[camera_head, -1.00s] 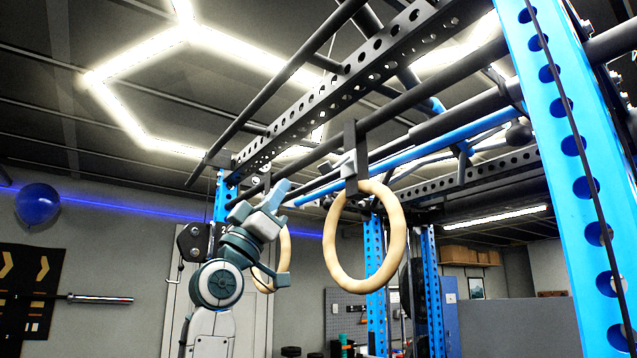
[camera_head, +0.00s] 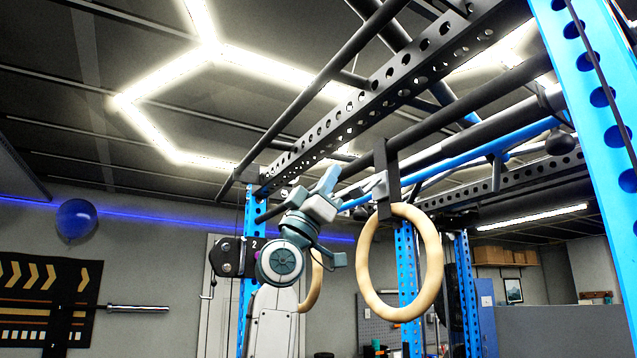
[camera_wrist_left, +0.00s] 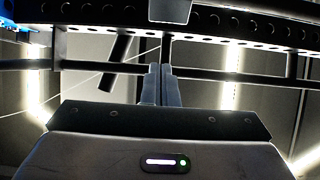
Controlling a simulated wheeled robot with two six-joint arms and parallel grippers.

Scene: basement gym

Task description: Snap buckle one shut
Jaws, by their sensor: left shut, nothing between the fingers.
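A wooden ring (camera_head: 369,288) hangs from a dark strap (camera_head: 386,160) on the rack. A small grey buckle (camera_head: 375,187) sits at the strap, left of it. I cannot tell whether its parts are joined. My left gripper (camera_head: 329,178) is shut and empty, pointing up, just left of the buckle in the picture; I see no contact. In the left wrist view its shut fingers (camera_wrist_left: 161,82) point up beneath a perforated beam. A grey block (camera_wrist_left: 170,10) above them may be the buckle or strap end. My right gripper is out of view.
A second ring (camera_head: 316,285) hangs behind my left arm. The perforated beam (camera_head: 350,115) and dark bars cross overhead. A blue upright (camera_head: 590,130) stands at right. A blue ball (camera_head: 76,221) and barbell (camera_head: 138,308) are at the far left.

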